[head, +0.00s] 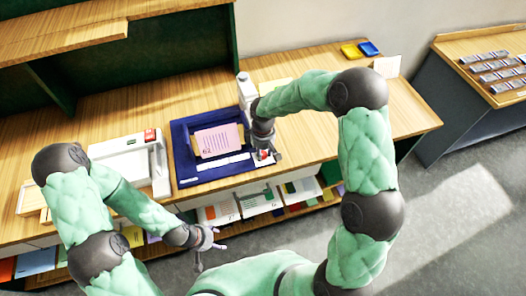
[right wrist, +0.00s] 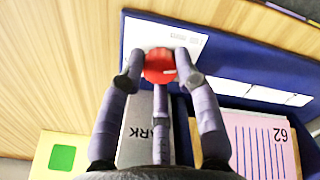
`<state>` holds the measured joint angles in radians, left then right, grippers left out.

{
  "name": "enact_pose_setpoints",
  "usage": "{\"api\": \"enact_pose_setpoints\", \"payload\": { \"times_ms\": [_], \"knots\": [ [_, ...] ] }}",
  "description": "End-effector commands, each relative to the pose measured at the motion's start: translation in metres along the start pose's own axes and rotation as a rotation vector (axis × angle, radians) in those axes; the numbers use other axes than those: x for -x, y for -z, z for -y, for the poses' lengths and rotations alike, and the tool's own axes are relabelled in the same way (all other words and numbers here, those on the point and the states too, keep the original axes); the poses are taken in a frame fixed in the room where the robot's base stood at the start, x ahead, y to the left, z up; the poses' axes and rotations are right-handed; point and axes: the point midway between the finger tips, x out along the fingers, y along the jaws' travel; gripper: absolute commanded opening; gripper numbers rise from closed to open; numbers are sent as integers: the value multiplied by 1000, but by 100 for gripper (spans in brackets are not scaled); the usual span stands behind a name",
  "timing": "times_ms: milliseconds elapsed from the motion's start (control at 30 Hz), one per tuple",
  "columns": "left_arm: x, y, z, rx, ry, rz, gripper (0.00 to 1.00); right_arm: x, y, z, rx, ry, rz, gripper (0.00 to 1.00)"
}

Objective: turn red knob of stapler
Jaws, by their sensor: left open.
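The red knob (right wrist: 158,66) shows between the fingertips of my right gripper (right wrist: 160,72) in the right wrist view. The fingers reach it from both sides and appear to touch it. A grey stapler body (right wrist: 140,128) with partly hidden lettering lies below the knob, behind the fingers. In the head view my right gripper (head: 264,146) points down at the front right of the blue tray. The grey stapler (head: 245,92) stands behind it, partly covered by my arm. My left gripper (head: 208,240) is open and empty, in front of the table edge.
The blue tray (head: 182,138) holds a pink card (head: 217,141) and white strips. A white device (head: 128,158) with a red part stands left of it. Bare tabletop (head: 400,115) lies right of my arm.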

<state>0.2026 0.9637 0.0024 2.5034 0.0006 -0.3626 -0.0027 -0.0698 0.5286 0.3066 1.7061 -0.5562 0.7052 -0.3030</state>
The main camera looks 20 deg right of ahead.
Motion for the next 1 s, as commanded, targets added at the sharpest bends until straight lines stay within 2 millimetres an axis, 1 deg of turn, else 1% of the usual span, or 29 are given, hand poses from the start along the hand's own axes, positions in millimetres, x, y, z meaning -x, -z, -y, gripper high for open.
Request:
{"api": "enact_pose_setpoints", "payload": {
  "times_ms": [167, 400, 533, 867, 900, 1000],
  "knots": [
    [-2, 0, 1, 0, 0, 0, 64, 0, 0, 0, -14, 0, -1, 0],
    [-14, 0, 5, 0, 0, 0, 64, -2, 0, 0, -191, -2, -2, 0],
    [-17, 1, 6, 0, 0, 0, 64, -1, 0, 0, -261, -1, -2, 0],
    [-16, 1, 6, 0, 0, 0, 64, 0, 0, 0, -279, 0, -1, 0],
    [-16, 1, 6, 0, 0, 0, 64, 0, 0, 0, -279, 0, -1, 41],
    [-16, 1, 6, 0, 0, 0, 64, 0, 0, 0, -278, 0, -1, 42]
  ]
}}
